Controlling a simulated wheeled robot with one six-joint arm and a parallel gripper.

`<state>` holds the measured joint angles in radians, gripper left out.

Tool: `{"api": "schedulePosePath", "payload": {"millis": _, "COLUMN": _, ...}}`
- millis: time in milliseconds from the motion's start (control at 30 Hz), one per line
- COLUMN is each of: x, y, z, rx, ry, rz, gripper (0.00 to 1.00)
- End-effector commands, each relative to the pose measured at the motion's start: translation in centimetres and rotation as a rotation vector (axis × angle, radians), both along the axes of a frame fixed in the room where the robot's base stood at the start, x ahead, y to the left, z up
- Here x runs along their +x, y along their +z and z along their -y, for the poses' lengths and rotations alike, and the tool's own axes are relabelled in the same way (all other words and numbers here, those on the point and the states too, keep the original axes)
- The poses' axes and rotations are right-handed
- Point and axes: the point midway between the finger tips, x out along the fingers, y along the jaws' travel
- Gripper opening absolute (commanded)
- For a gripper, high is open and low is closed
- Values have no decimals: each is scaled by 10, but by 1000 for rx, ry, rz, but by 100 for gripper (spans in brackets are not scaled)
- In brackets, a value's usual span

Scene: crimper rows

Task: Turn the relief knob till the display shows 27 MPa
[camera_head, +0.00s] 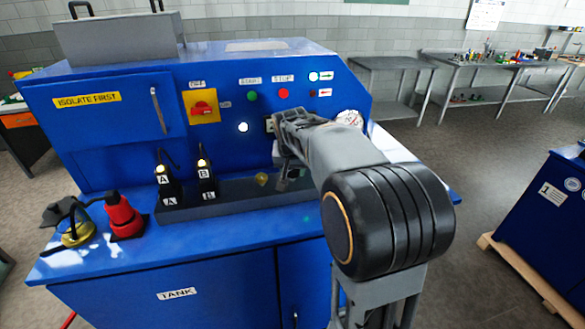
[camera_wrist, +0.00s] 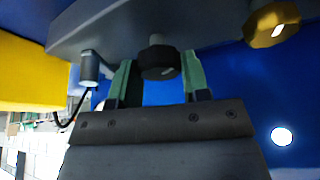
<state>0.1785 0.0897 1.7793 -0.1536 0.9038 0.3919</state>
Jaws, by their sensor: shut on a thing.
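A black round knob (camera_wrist: 159,64) on a short stem sits between my gripper's two green fingertips in the wrist view. It looks like the relief knob, though no label is readable. My gripper (camera_wrist: 160,78) is shut on it; it also shows in the head view (camera_head: 287,181), low in front of the blue machine's panel. There my arm and gripper hide the knob. No pressure figure can be read.
A brass knob (camera_wrist: 271,24) sits beside the gripped knob; it also shows in the head view (camera_head: 262,179). Black tools A (camera_head: 167,186) and B (camera_head: 207,181) stand left of it. A red tool (camera_head: 122,216) stands at the bench's left. A round gauge (camera_head: 349,118) is right of my arm.

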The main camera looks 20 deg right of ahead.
Motion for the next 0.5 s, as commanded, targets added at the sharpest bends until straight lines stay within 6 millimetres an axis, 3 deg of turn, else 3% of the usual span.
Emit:
{"api": "schedulePosePath", "payload": {"millis": 167, "x": 0, "y": 0, "z": 0, "rx": 0, "ry": 0, "rz": 0, "gripper": 19}}
{"api": "schedulePosePath", "payload": {"millis": 500, "x": 1, "y": -1, "z": -1, "rx": -1, "ry": -152, "rz": 1, "gripper": 19}}
